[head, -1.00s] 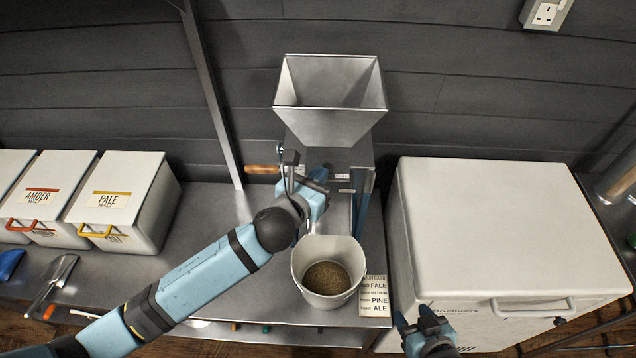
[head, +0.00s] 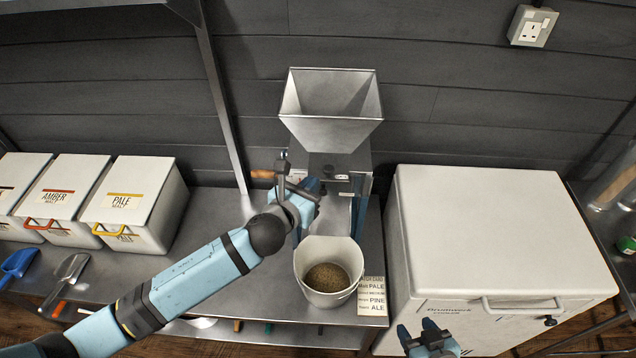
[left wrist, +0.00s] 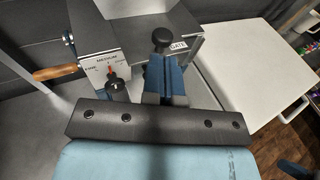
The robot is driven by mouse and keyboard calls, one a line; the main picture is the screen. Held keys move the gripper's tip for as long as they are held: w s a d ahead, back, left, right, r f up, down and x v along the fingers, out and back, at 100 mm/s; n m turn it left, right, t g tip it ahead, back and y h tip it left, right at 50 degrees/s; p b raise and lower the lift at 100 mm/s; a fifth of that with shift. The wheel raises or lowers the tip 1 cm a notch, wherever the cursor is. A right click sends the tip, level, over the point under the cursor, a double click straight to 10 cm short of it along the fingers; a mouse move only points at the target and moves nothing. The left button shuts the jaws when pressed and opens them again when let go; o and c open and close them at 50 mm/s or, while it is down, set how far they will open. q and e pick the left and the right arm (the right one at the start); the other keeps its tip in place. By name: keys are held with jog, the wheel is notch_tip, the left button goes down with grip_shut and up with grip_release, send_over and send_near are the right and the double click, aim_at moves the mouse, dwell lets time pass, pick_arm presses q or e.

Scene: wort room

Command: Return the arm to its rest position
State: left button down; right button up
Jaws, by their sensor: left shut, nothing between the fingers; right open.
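My left arm reaches in from the left over the bench. Its gripper (head: 314,190) is shut and empty in front of the grain mill (head: 345,172), partly hidden behind its own wrist. In the left wrist view the fingers (left wrist: 165,70) are together near the mill's front, beside a label reading GATE. I cannot tell whether they touch the mill. My right gripper (head: 430,335) is open and empty at the lower edge of the head view, in front of the white chest.
A white bucket (head: 303,262) holding grain stands below the mill, close to my left wrist. A recipe card (head: 373,296) lies beside it. The mill's crank handle (head: 263,174) juts left. Malt bins (head: 137,200) stand left; the white chest (head: 490,225) is right.

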pick_arm(q)
jog(key=v, duration=0.9)
jog(key=shift+s+a+b, duration=0.2)
jog(key=shift+s+b, duration=0.15)
jog(key=shift+b, duration=0.1)
pick_arm(e)
jog(key=shift+f, duration=0.45)
pick_arm(q)
jog(key=shift+f, duration=0.1)
